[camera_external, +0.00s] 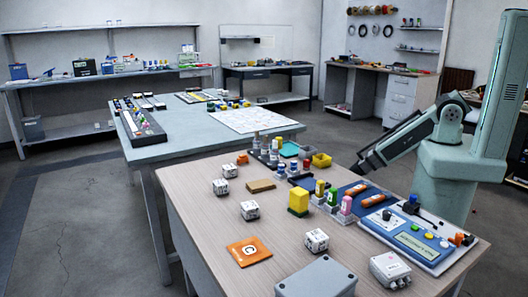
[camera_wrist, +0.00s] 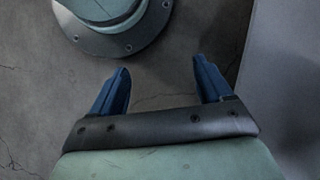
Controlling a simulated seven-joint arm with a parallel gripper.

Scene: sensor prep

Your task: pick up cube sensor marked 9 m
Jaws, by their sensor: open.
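Several white cubes with dark markings stand apart on the wooden table in the external view. One cube (camera_external: 229,170) is farthest back, a second cube (camera_external: 221,187) is just in front of it, a third cube (camera_external: 250,210) is nearer, and another cube (camera_external: 316,240) is to the right of the orange card. Their markings are too small to read, so I cannot tell which is marked 9 m. My gripper (camera_wrist: 163,68) is open and empty in the wrist view, its blue fingers over bare floor. In the external view it is low beyond the table's back right edge, away from the cubes.
The wooden table (camera_external: 200,221) also holds an orange card (camera_external: 249,251), a yellow block (camera_external: 299,201), a grey box (camera_external: 316,279), a white box (camera_external: 390,269) and a blue panel (camera_external: 416,243). Bottles and racks crowd the back right. Bare wood surrounds the cubes.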

